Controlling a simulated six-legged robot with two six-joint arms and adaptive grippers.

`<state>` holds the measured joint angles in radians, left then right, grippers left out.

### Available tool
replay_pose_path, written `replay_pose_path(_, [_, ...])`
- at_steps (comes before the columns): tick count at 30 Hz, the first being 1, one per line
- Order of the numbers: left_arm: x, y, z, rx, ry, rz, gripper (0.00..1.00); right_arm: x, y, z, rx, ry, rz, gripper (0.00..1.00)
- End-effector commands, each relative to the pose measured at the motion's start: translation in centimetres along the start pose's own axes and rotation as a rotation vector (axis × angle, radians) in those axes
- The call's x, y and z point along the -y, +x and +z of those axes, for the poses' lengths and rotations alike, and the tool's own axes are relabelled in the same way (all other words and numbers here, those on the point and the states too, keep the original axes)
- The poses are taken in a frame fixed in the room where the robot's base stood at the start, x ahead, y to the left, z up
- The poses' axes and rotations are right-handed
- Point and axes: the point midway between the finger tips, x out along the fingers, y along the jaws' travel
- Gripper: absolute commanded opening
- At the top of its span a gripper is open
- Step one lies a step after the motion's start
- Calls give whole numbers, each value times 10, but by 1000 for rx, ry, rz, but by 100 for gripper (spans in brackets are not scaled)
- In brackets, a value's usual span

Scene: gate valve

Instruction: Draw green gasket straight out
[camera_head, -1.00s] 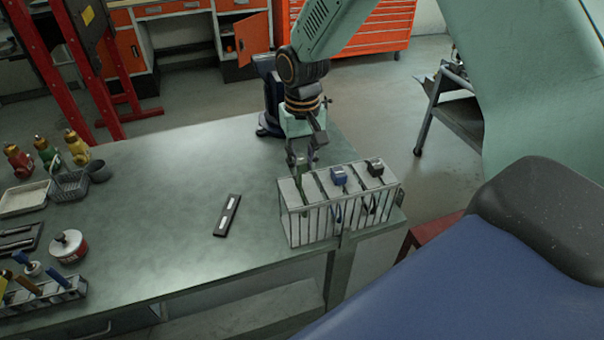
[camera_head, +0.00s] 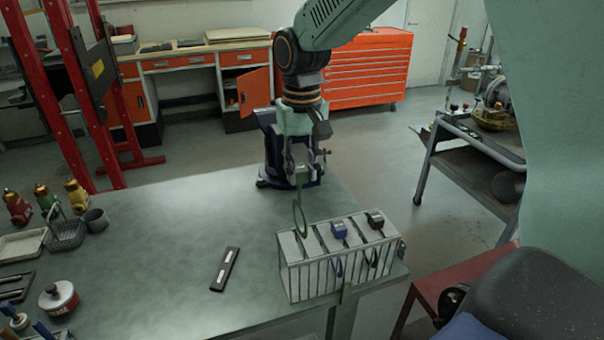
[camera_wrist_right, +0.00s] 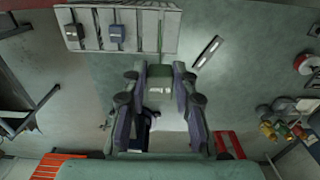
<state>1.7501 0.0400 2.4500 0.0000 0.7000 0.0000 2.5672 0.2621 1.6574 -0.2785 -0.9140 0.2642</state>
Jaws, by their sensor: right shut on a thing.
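My right gripper (camera_head: 302,172) is shut on the tab of the green gasket (camera_head: 299,217), a thin ring that hangs upright below the fingers. The ring is above the left end of the white slotted rack (camera_head: 313,283); whether its lowest edge is clear of the rack top is hard to tell. The blue-tabbed gasket (camera_head: 339,229) and the black-tabbed gasket (camera_head: 375,219) stand in the rack. In the right wrist view, the green tab (camera_wrist_right: 159,71) shows between the fingertips, and the rack (camera_wrist_right: 150,30) lies beyond. My left gripper is not in view.
A dark blue vise (camera_head: 272,150) stands on the bench behind my right gripper. A black bar with light labels (camera_head: 225,269) lies left of the rack. Bottles, a wire basket (camera_head: 65,234) and a tin (camera_head: 58,298) are at the left.

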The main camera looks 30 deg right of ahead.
Motion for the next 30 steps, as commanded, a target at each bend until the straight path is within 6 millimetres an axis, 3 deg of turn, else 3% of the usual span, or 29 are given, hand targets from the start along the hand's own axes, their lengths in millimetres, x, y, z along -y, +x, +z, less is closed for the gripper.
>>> replay_pose_path(30, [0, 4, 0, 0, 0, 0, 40, 0, 6, 16, -20, 16, 4, 0])
